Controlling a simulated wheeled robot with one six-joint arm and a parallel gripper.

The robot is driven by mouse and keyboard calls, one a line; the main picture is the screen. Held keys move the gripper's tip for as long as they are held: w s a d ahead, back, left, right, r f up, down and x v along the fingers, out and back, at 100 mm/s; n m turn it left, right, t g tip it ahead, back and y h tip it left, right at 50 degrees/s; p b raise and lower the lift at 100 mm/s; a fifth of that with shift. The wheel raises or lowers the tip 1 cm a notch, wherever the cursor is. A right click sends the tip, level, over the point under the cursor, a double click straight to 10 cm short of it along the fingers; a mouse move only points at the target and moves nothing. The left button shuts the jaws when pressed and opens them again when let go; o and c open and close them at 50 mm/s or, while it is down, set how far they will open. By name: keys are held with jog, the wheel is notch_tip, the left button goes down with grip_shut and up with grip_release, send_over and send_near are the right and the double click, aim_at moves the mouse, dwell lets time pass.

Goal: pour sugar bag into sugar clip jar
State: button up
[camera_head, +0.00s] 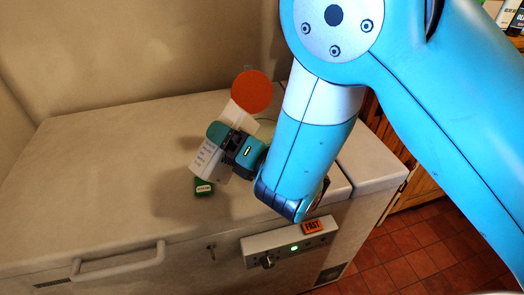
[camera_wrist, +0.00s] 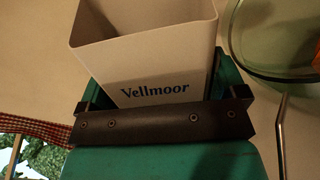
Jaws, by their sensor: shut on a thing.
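My gripper (camera_head: 236,146) is shut on a white paper bag (camera_head: 207,158) with dark print, above the freezer lid. In the wrist view the bag (camera_wrist: 150,62) reads "Vellmoor" and its top is open; its contents are not visible. In the head view it looks tilted. A clear greenish glass vessel, apparently the clip jar (camera_wrist: 250,62), is beside the bag at the upper right of the wrist view, with a metal wire (camera_wrist: 280,125) and something orange. In the head view an orange disc (camera_head: 252,91) shows just behind the bag; the jar body is mostly hidden behind my gripper.
The pale chest freezer (camera_head: 110,165) has a wide clear lid at left. A small green labelled item (camera_head: 204,187) lies near the bag. The freezer front has a handle (camera_head: 120,263) and an orange "FAST" label (camera_head: 313,226). Red floor tiles (camera_head: 425,262) show at right.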

jog(key=shift+r+m, duration=0.15)
jog(key=shift+m, duration=0.15)
jog(key=shift+w+d+r+m+p, duration=0.2)
jog(key=shift+m+p, duration=0.3)
jog(key=shift+p, duration=0.2)
jog(key=shift+r+p, duration=0.1)
jog(key=shift+p, duration=0.2)
jog(key=shift+w+d+r+m+p, duration=0.1)
jog(key=shift+r+m+p, duration=0.1)
jog(key=shift+m+p, duration=0.3)
jog(key=shift+w+r+p, duration=0.1)
jog(key=shift+p, duration=0.25)
jog(key=shift+d+m, duration=0.1)
jog(key=shift+m, duration=0.2)
